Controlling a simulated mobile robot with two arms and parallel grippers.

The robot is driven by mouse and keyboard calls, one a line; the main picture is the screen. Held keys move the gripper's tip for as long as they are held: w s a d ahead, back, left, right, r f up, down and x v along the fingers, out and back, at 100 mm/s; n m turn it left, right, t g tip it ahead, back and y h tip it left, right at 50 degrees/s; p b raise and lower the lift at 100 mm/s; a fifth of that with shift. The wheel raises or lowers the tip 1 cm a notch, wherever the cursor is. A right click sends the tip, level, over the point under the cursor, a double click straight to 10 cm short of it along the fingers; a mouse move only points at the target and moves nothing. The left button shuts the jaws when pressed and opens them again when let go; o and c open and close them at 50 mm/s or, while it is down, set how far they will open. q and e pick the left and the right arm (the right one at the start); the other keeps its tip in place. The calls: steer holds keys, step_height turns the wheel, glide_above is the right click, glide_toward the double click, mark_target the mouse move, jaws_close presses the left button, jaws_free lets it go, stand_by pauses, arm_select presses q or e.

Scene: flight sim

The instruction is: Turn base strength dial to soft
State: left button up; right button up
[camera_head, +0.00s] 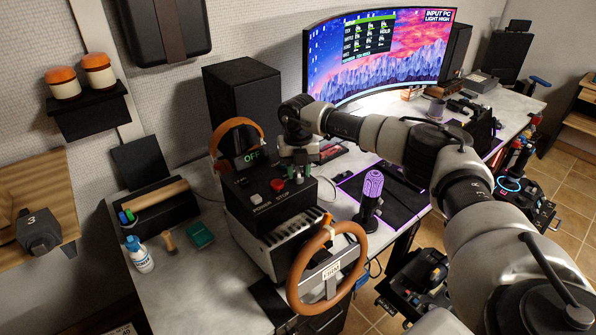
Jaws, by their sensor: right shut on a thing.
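The wheel base is a black control box (262,217) on the desk, with a brown steering wheel (294,262) on its front. A small screen on it reads OFF (251,156) in green. A red button (278,185) sits on its top panel near the word STOP. My right gripper (298,174) points down at the back right of this panel. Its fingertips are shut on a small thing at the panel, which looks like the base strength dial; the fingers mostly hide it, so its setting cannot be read. My left gripper is not in view.
Orange headphones (222,130) stand behind the box. A purple-lit joystick grip (371,187) is to its right. A white bottle (139,256) and a green box (200,235) lie left. The monitor (380,55) stands behind my right arm. The desk's front left is clear.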

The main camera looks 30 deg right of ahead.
steer(key=n+b, duration=0.1)
steer(key=n, duration=0.3)
steer(key=shift+n, duration=0.3)
steer(key=n+b, duration=0.1)
steer(key=n, duration=0.3)
steer(key=shift+n, duration=0.3)
steer(key=n+b, duration=0.1)
steer(key=n, duration=0.3)
steer(key=shift+r+n+b, duration=0.1)
steer(key=shift+n+b, duration=0.25)
steer(key=shift+n, duration=1.75)
steer(key=o, duration=0.9)
